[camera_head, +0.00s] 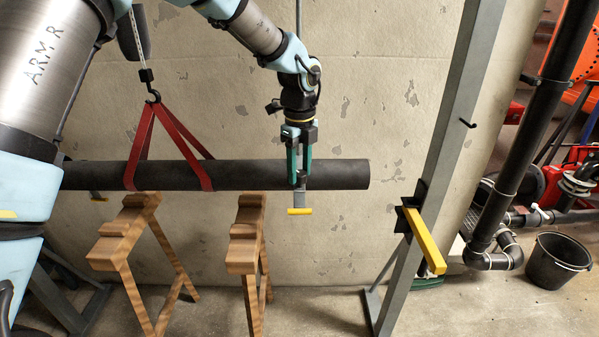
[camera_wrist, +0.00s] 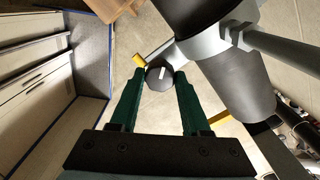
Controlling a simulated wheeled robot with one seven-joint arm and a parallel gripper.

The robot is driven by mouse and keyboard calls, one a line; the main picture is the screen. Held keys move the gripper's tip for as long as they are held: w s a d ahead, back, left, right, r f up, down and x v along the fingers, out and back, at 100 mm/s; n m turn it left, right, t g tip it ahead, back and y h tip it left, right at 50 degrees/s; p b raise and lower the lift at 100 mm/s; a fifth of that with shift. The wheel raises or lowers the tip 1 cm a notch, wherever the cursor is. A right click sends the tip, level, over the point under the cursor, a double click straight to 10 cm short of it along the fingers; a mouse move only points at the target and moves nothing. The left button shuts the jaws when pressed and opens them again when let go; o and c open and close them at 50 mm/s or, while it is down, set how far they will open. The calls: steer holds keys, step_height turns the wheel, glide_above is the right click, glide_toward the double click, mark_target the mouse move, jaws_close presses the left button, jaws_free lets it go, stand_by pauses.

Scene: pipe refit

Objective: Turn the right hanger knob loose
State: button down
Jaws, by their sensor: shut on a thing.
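The right hanger (camera_head: 299,200) is a grey clamp at the right part of the black pipe (camera_head: 340,174), with a yellow-tipped lever below it. My gripper (camera_head: 299,180) points down in front of the pipe at this hanger. Its green fingers (camera_wrist: 160,88) are shut on the knob, one on each side. The grey clamp and the pipe (camera_wrist: 242,80) lie just beyond the knob. My fingers hide the knob in the head view.
A red sling (camera_head: 142,150) on a hook bears the pipe further left. Two wooden trestles (camera_head: 242,250) stand below it. A grey steel post (camera_head: 440,140) with a yellow-topped bracket (camera_head: 425,241) stands to the right. A black bucket (camera_head: 556,261) is at far right.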

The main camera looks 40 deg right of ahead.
steer(key=n+b, duration=0.2)
steer(key=n, duration=0.5)
steer(key=n+b, duration=0.1)
steer(key=n, duration=0.3)
steer(key=n+b, duration=0.1)
steer(key=n, duration=0.2)
steer(key=shift+n, duration=0.3)
steer(key=n, duration=0.3)
steer(key=shift+n+b, duration=0.3)
steer(key=n, duration=0.3)
steer(key=shift+n, duration=0.4)
steer(key=n, duration=0.6)
steer(key=shift+b, duration=0.3)
steer(key=shift+n, duration=0.4)
steer(key=shift+c, duration=1.8)
jaws_free()
